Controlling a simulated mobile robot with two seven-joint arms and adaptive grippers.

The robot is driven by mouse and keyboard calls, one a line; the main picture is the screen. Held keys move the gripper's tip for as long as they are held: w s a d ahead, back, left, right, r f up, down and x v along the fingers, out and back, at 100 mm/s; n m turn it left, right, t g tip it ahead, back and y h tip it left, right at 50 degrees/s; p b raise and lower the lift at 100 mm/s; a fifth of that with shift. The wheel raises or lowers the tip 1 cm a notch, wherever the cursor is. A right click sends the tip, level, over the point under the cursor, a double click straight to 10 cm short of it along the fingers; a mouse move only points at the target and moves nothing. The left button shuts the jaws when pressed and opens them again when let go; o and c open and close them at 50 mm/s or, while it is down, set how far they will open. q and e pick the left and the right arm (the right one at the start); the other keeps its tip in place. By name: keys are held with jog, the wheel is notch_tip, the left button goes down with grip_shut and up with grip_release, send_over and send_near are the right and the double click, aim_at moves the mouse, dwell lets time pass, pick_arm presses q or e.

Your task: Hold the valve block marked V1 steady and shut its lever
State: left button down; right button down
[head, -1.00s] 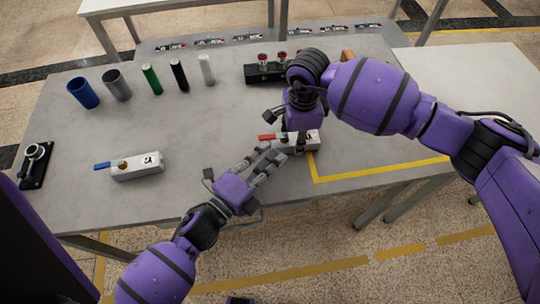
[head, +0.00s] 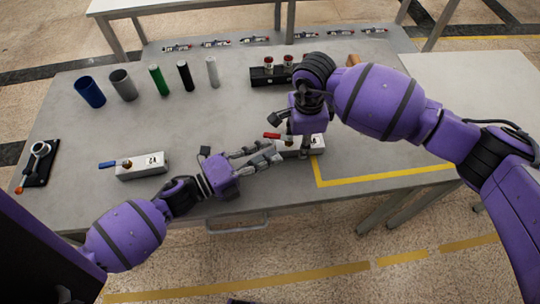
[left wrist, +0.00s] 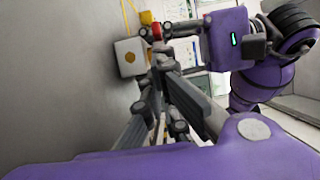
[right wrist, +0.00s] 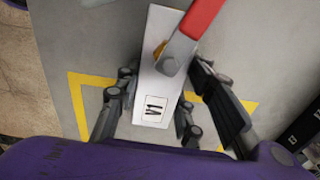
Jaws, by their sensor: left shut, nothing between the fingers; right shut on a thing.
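The valve block V1 (head: 290,150) is white and lies near the table's front edge; its mark shows in the right wrist view (right wrist: 153,108). Its red lever (head: 272,135) is pivoted on top, and its free end points left in the head view. The lever also shows in the right wrist view (right wrist: 203,17). My right gripper (head: 302,150) comes from above and is shut on the block, fingers on both sides. My left gripper (head: 272,152) is shut and empty beside the block's left end. The block's end face shows in the left wrist view (left wrist: 130,56); contact is unclear.
Another white valve block (head: 142,166) with a blue lever (head: 107,165) lies at left. Several upright cylinders (head: 160,80) and a black rack (head: 268,77) stand at the back. A black fixture (head: 40,162) is at far left. The table's middle is clear.

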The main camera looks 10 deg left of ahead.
pick_arm(q)
jog(key=shift+w+a+m+g+h, duration=0.6)
jog(key=shift+w+m+g+h, duration=0.25)
jog(key=shift+g, duration=0.35)
jog(key=shift+w+a, duration=0.3)
jog(key=shift+w, duration=0.25)
jog(key=shift+s+a, duration=0.2)
jog(key=shift+s, duration=0.15)
jog(key=s, duration=0.1)
jog(key=s+a, duration=0.1)
jog(key=shift+s+a, duration=0.1)
jog(key=shift+s, duration=0.3)
jog(key=v, duration=0.3)
jog(key=w+v, duration=0.1)
jog(key=v, duration=0.6)
jog(key=shift+w+a, duration=0.15)
jog(key=shift+a, duration=0.3)
